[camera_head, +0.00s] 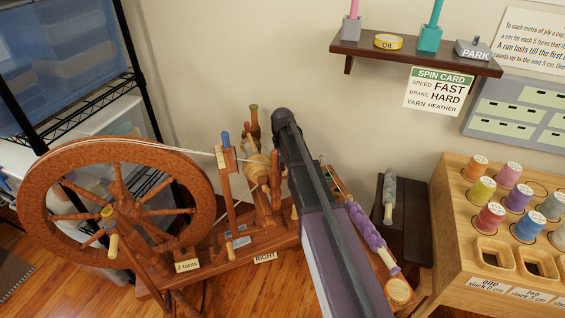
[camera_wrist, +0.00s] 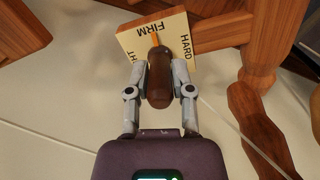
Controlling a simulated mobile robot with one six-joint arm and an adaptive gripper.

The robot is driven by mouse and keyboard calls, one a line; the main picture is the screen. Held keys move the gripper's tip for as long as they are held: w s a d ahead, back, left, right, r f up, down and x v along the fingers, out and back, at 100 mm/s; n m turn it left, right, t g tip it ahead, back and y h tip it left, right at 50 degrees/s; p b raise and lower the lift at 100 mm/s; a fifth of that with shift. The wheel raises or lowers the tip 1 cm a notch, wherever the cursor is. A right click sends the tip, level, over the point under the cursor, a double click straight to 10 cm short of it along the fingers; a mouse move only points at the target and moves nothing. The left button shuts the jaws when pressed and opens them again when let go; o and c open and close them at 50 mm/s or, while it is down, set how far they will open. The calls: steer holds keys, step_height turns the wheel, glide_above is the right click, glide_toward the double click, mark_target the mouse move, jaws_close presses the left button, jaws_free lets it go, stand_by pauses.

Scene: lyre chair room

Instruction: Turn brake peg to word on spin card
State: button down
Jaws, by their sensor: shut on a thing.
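The brake peg (camera_wrist: 159,82) is a dark brown rounded knob in the wrist view. My gripper (camera_wrist: 161,72) is shut on it, one finger on each side. An orange pointer (camera_wrist: 155,39) at the peg's far end points at the word FIRM on a cream dial plate (camera_wrist: 130,42). HARD stands on the plate's right side, and a partly hidden word ending in HT is at the left. The spin card (camera_head: 438,91) on the wall in the head view reads speed FAST, brake HARD, yarn HEATHER. My arm hides the peg and gripper in the head view.
The spinning wheel (camera_head: 48,205) stands at left, with wooden posts (camera_head: 230,190) close to my arm. A shelf (camera_head: 410,55) hangs above. A wooden rack (camera_head: 450,215) with several yarn spools is at right. In the wrist view, a wooden leg (camera_wrist: 262,40) stands right of my gripper.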

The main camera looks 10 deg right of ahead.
steer(key=c, duration=0.5)
jaws_free()
steer(key=shift+n, duration=0.4)
